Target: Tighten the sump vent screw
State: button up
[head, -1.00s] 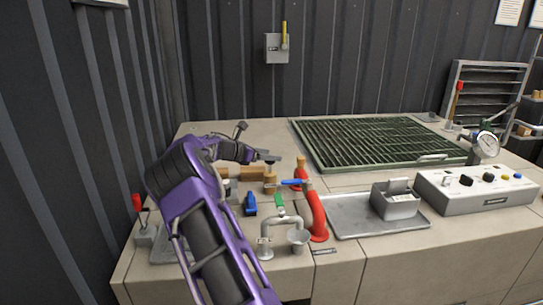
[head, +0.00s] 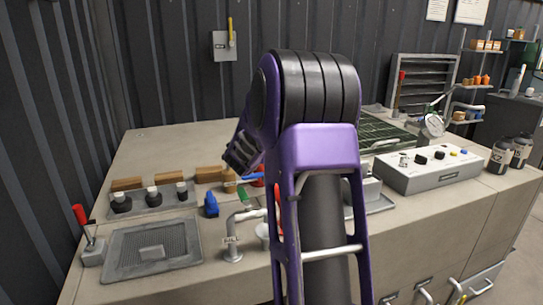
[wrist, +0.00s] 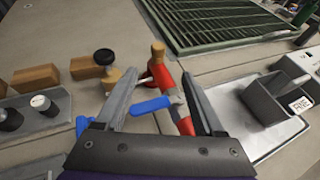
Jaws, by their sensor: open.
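My gripper (wrist: 160,80) is open and empty in the wrist view; in the head view my arm hides it. A brass fitting (wrist: 111,77) with a round black knob (wrist: 104,57) stands just left of the left fingertip, apart from it. A red pipe (wrist: 163,78) with a brass top (wrist: 157,52) stands between and beyond the fingertips. A blue lever (wrist: 152,105) lies across the view between the fingers. No label marks the sump vent screw, so I cannot tell which part it is.
A green grate (wrist: 215,22) lies beyond. A grey tray (wrist: 270,130) with a box is at right. A bent grey pipe (head: 232,235) rises near the front. The bench's back left is clear.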

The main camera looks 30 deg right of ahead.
jog(key=p+x, duration=0.1)
jog(key=x, duration=1.6)
jog(key=shift+w, duration=0.25)
grip_shut()
